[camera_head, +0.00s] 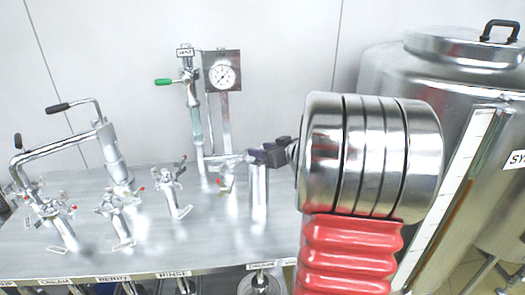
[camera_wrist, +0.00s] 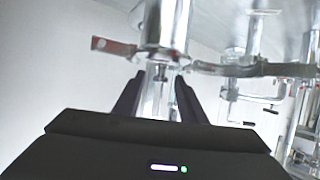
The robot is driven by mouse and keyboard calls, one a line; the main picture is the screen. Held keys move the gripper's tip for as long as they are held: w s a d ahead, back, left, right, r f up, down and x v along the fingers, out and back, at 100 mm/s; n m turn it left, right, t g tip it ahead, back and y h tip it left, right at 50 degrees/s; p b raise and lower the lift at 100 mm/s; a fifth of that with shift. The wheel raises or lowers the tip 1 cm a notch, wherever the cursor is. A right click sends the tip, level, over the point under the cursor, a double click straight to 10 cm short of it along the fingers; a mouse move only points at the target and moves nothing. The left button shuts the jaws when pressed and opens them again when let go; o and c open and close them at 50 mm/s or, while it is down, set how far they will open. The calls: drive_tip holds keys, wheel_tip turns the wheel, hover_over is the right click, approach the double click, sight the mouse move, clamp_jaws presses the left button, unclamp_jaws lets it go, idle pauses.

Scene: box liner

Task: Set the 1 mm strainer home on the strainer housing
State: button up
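The strainer housing (camera_head: 259,195) is a shiny upright cylinder near the front of the metal table. In the wrist view, which looks upside down, its cylinder (camera_wrist: 165,22) shows with a wider rim. A small metal knob (camera_wrist: 160,73) juts from the rim; it may belong to the strainer, whose body I cannot make out. My gripper (camera_head: 272,154) is at the top of the housing, coming from the right. In the wrist view my two dark fingers (camera_wrist: 160,82) stand apart, one on each side of the knob, with slim gaps visible. Contact with the knob is unclear.
Several valves (camera_head: 172,195) stand left of the housing. A sight glass (camera_head: 196,125) and a pressure gauge (camera_head: 223,75) rise behind it. A bent pipe (camera_head: 60,145) stands at the far left. A large steel tank (camera_head: 385,75) is at the right.

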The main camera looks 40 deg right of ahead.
drive_tip(key=shift+o, duration=0.2)
drive_tip(key=shift+f, duration=0.1)
drive_tip(key=shift+s, duration=0.1)
drive_tip(key=v, duration=1.3)
drive_tip(key=shift+s+r, duration=0.25)
drive_tip(key=shift+s, duration=0.05)
drive_tip(key=shift+w, duration=0.1)
